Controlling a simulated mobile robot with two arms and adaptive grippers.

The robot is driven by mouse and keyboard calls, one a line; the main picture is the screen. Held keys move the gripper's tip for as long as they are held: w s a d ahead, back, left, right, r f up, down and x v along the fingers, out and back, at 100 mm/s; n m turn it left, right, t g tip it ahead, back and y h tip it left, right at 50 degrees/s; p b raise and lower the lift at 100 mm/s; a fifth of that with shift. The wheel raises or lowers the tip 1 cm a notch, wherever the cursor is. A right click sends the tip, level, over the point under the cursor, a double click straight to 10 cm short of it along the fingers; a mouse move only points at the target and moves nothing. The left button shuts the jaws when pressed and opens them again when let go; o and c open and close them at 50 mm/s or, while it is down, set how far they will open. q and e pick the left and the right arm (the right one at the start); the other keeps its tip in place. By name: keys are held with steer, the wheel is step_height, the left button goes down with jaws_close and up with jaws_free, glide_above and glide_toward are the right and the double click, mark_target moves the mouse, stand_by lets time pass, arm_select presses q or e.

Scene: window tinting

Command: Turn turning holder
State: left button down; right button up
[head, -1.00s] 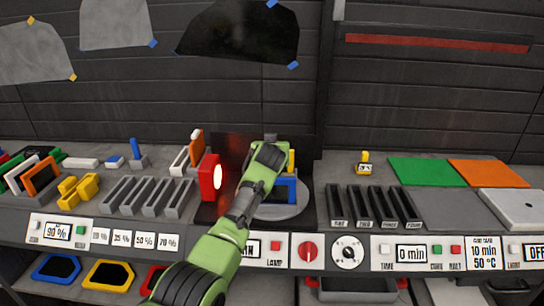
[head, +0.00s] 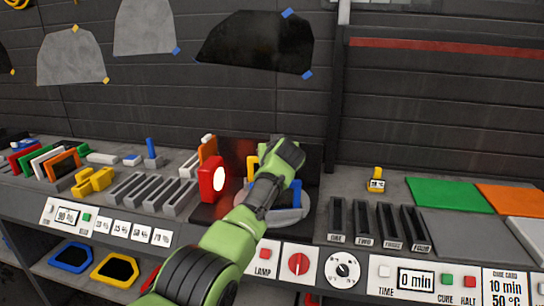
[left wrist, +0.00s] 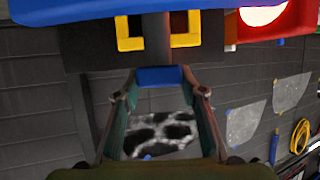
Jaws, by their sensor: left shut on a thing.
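The turning holder has a round grey disc (head: 292,215) with upright blue parts (head: 263,191) and a yellow part (head: 252,166) behind. My left gripper (head: 283,160) is over it, and my arm hides much of the holder. In the left wrist view my left gripper (left wrist: 160,80) is shut on a blue piece (left wrist: 160,75) at the end of a grey post (left wrist: 157,38). A yellow frame (left wrist: 130,35) shows behind the post. My right gripper is not in view.
A red lamp (head: 207,180) with a lit white face stands just left of the disc. Grey slotted racks (head: 150,192) stand further left, black slots (head: 375,222) to the right. The front panel carries a red knob (head: 298,264) and a dial (head: 342,270).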

arm_select(q)
steer(key=shift+r, duration=0.1)
stand_by(0.3)
steer(key=c, duration=1.3)
jaws_free()
steer(key=shift+o, duration=0.2)
step_height(320, 180, up, 10)
steer(key=shift+f, duration=0.1)
